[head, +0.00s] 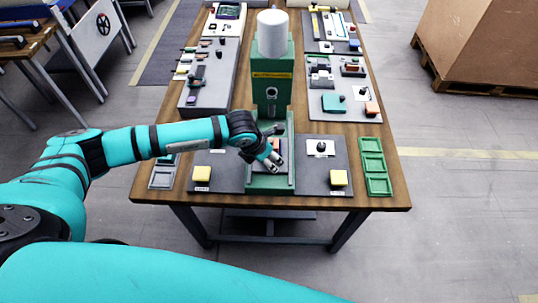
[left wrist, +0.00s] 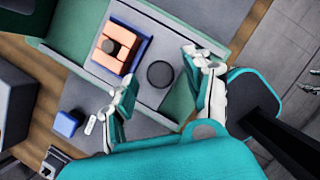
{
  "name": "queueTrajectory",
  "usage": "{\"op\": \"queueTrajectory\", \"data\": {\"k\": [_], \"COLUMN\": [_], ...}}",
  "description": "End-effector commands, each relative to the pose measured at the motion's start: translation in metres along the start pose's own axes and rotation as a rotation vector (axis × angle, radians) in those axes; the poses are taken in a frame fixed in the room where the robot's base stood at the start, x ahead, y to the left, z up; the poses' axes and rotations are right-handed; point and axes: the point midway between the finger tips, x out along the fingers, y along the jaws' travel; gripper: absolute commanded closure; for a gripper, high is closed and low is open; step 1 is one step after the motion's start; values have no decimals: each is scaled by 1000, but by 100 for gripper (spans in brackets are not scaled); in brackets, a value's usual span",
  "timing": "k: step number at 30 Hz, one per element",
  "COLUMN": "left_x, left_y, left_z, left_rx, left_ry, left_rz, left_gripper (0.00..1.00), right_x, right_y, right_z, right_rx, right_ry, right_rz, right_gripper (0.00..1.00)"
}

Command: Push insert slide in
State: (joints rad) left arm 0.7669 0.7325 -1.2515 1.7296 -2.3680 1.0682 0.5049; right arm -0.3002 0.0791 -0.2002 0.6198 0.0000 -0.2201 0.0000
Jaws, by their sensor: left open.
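A green press-like fixture (head: 272,88) with a white cylinder on top stands mid-table. At its foot is a green-walled slide bed (head: 270,183). In the left wrist view, an orange insert (left wrist: 104,52) with a dark round centre sits in a blue frame (left wrist: 130,40) on a grey slide plate (left wrist: 180,28). A dark round knob (left wrist: 160,74) is on the plate beside it. My left gripper (head: 273,163) is over the slide bed, and its fingers (left wrist: 165,88) are spread on both sides of the knob, holding nothing. Contact with the knob cannot be told.
Dark mats with yellow blocks (head: 201,173) (head: 338,178) flank the bed. A green tray (head: 374,167) is at the right edge. Grey panels with small parts (head: 208,80) (head: 342,93) stand behind. A blue block (left wrist: 68,123) shows in the wrist view.

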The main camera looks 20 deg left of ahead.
Motion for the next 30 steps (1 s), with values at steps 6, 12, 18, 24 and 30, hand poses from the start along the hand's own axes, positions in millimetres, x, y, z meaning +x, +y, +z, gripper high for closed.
{"op": "queueTrajectory", "data": {"k": [6, 12, 18, 24, 30], "left_x": [9, 9, 8, 8, 8], "left_y": [0, 0, 0, 0, 0], "left_z": [0, 0, 0, 0, 0], "left_rx": [1, 1, 0, 0, 0], "left_ry": [0, 0, 0, 0, 0], "left_rz": [1, 1, 1, 1, 1], "left_gripper": [48, 49, 75, 100, 100], "right_x": [-2, -2, -2, -2, -2], "right_y": [0, 0, 0, 1, 1], "right_z": [0, 0, 0, 0, 0], "right_rx": [0, 0, 0, 0, 0], "right_ry": [0, 0, 0, 0, 0], "right_rz": [0, 0, 1, 1, 1], "right_gripper": [46, 46, 46, 46, 46]}}
